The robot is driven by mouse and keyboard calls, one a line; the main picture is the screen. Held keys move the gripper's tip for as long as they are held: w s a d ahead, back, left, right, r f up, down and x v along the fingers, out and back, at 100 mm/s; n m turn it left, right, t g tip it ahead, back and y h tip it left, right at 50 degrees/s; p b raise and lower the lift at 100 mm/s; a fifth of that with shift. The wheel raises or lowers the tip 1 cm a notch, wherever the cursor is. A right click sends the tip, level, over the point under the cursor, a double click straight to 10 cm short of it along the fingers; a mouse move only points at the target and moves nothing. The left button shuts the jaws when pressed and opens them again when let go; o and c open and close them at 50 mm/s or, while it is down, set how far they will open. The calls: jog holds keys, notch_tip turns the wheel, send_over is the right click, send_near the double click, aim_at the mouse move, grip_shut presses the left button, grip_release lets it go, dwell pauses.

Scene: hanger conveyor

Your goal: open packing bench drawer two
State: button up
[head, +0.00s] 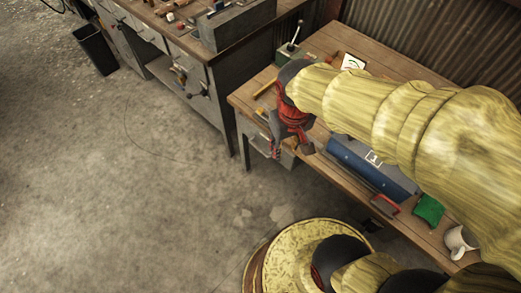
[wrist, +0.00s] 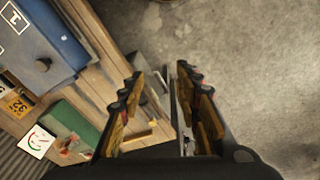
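The wooden packing bench (head: 327,47) stands at the right in the head view. A grey drawer front (head: 258,141) shows under its front edge near the left end, partly hidden by my gripper. I cannot read a drawer number. My gripper (head: 291,151) points down at the bench's front edge, close to the drawer. In the wrist view my gripper (wrist: 160,70) is open, with a clear gap between its fingers. A thin grey strip runs along the bench edge beside the right finger; I cannot tell whether the fingers touch it.
A blue box (head: 375,172), a green cloth (head: 429,209) and a white mug (head: 458,239) are on the bench. A green box with a lever (head: 289,54) stands at the back left. Another workbench (head: 196,49) and a black bin (head: 95,47) are beyond. The left floor is clear.

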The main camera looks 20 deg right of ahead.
jog(key=w+f+n, duration=0.1)
jog(key=w+f, duration=0.3)
jog(key=f, duration=0.4)
jog(key=w+a+f+n+g+h+b, duration=0.1)
jog(key=w+f, duration=0.3)
jog(key=f, duration=0.4)
jog(key=w+a+f+n+g+b, duration=0.1)
jog(key=w+f, duration=0.2)
jog(key=f, duration=0.5)
jog(key=shift+w+f+n+h, duration=0.3)
jog(key=shift+w+f, duration=0.05)
jog(key=shift+w, duration=0.05)
jog(key=shift+c, duration=0.5)
jog(key=w+a+f+n+t, duration=0.1)
jog(key=w+f+n+t, duration=0.1)
jog(key=w, duration=0.6)
jog(key=b+x, duration=0.3)
jog(key=x, duration=0.4)
jog(key=shift+w+f, duration=0.1)
jog(key=shift+f, duration=0.2)
jog(key=shift+c, duration=0.8)
grip_shut()
